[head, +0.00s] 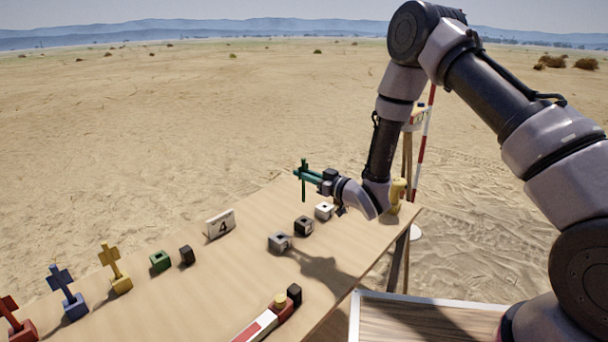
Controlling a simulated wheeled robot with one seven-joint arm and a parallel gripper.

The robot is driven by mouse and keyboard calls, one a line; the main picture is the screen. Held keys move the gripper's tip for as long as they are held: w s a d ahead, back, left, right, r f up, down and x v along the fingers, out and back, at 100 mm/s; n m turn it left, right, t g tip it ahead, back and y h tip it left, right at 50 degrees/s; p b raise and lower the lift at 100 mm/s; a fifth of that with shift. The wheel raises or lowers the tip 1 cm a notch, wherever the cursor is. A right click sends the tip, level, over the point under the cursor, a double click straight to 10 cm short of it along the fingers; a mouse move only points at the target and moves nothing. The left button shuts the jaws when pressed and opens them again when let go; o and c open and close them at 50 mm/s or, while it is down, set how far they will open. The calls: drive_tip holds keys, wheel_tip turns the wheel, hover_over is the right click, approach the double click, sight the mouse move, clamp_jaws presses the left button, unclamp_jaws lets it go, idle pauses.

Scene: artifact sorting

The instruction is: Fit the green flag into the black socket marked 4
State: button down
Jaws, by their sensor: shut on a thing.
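The green flag (303,188) is upright in my gripper (322,182), which is shut on it. It is held above the table, apart from the sockets as far as this view shows. A black socket (303,226) with an open top stands on the table below and to the right of the flag. It is between a grey socket (279,242) and a white socket (324,211). A white card marked 4 (220,223) stands to the left of these sockets. Any mark on the black socket is too small to read.
Red (14,322), blue (68,294) and yellow (115,270) flags stand in matching bases at the left. A green socket (160,261) and a small black block (187,255) are near them. A red-and-white bar (262,322) lies at the front. A yellow object (398,190) stands at the right end.

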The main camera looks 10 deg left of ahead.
sight(304, 201)
drive_tip(key=shift+d, duration=0.1)
drive_tip(key=shift+f, duration=2.85)
drive_tip(key=shift+f, duration=0.45)
drive_tip(key=shift+f, duration=0.35)
drive_tip(key=shift+f, duration=1.5)
drive_tip(key=c, duration=0.8)
unclamp_jaws()
drive_tip(key=v, duration=1)
drive_tip(key=shift+s+d, duration=0.25)
drive_tip(key=shift+d, duration=0.05)
